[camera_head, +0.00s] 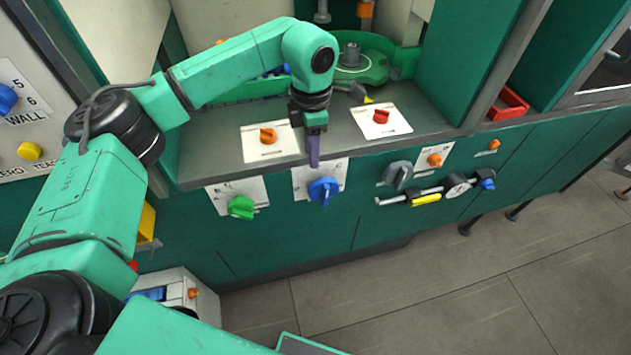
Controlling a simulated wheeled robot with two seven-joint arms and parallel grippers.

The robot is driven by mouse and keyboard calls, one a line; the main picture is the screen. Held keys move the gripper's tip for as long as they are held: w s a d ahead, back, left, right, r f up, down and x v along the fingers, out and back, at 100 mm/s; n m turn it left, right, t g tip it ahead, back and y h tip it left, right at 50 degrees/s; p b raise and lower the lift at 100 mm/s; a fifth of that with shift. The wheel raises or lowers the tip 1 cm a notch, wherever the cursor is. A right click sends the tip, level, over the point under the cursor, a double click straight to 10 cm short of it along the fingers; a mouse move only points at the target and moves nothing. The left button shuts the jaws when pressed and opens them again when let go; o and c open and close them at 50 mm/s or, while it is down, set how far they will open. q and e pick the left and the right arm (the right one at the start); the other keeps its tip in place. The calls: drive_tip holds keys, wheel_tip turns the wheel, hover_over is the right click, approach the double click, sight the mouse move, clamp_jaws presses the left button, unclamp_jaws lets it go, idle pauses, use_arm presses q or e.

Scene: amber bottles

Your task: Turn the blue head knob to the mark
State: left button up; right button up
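A blue knob (324,190) sits on a white plate (300,178) on the green front panel, just below the shelf edge. The plate's markings are too small to read, so I cannot tell the mark or where the knob points. My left gripper (314,152) points down just above the blue knob, and its fingertips appear slightly apart from it. The fingers overlap in this view, so their opening is hidden. Another blue knob (6,98) is at the far left, on a panel lettered "WALL". My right gripper is not in view.
A green knob (240,207) is left of the blue one, and a grey knob (398,174) is right of it. Orange (268,136) and red (381,116) knobs sit on the shelf above. A yellow-handled lever (426,199) juts out at right. The floor (430,285) in front is clear.

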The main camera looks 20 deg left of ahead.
use_arm(q)
drive_tip(key=b, duration=0.3)
hover_over(313, 184)
drive_tip(key=f, duration=0.5)
drive_tip(key=shift+s+f, duration=0.25)
drive_tip(key=shift+s, duration=0.05)
drive_tip(key=f+b, duration=0.1)
drive_tip(key=f, duration=0.1)
drive_tip(key=f+b, duration=0.2)
drive_tip(key=f, duration=0.1)
drive_tip(key=f+b, duration=0.1)
drive_tip(key=f, duration=0.1)
drive_tip(key=shift+w+f, duration=0.15)
drive_tip(key=shift+w, duration=0.15)
drive_tip(key=shift+f+b, duration=0.15)
drive_tip(key=shift+b, duration=0.15)
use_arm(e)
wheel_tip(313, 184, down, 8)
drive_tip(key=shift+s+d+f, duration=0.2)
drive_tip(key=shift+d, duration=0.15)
